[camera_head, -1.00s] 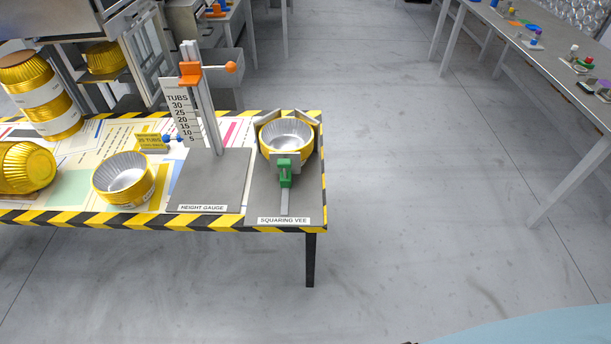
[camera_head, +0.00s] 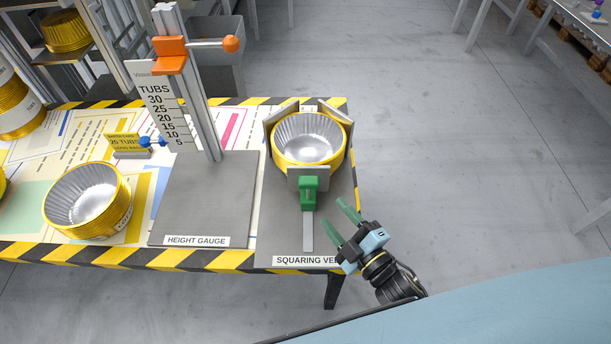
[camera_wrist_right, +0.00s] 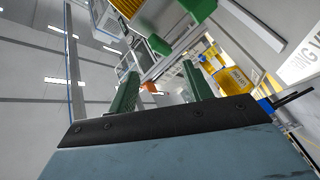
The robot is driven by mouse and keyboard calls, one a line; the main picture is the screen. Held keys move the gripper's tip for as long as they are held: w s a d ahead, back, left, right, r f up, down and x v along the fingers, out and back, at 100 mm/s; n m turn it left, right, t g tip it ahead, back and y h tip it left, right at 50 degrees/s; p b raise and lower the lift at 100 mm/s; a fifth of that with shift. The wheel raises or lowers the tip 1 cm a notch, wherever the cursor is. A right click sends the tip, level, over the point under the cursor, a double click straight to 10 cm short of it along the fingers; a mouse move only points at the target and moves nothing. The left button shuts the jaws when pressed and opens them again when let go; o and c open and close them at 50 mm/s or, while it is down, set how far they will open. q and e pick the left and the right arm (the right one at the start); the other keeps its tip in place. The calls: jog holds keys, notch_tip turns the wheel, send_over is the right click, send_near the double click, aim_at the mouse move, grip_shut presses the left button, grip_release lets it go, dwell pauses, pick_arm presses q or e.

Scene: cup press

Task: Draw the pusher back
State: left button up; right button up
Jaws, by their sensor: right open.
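The pusher has a green block (camera_head: 308,192) with a grey plate (camera_head: 307,176) at its far end, on a slotted rail (camera_head: 308,232) of the squaring vee (camera_head: 281,238). Its plate is against or very near the gold tub stack (camera_head: 308,142), which sits between the grey vee walls. My right gripper (camera_head: 338,222) is open and empty, to the right of and nearer than the green block, apart from it. In the right wrist view its green fingers (camera_wrist_right: 160,84) stand apart, and the green block (camera_wrist_right: 192,10) shows at the top. My left gripper is not in view.
The height gauge (camera_head: 200,195) stands left of the vee, with an orange slider (camera_head: 170,55) and ball-ended arm. A gold tub (camera_head: 88,200) lies tilted further left. The striped table edge (camera_head: 200,257) is in front; floor is clear to the right.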

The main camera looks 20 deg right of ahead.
aim_at(310, 189)
jog(key=b+x, duration=0.1)
jog(key=x, duration=0.9)
jog(key=shift+w+a+f+b, duration=0.15)
jog(key=shift+w+b, duration=0.15)
jog(key=shift+w, duration=0.1)
jog(key=shift+w+a, duration=0.1)
jog(key=shift+w, duration=0.3)
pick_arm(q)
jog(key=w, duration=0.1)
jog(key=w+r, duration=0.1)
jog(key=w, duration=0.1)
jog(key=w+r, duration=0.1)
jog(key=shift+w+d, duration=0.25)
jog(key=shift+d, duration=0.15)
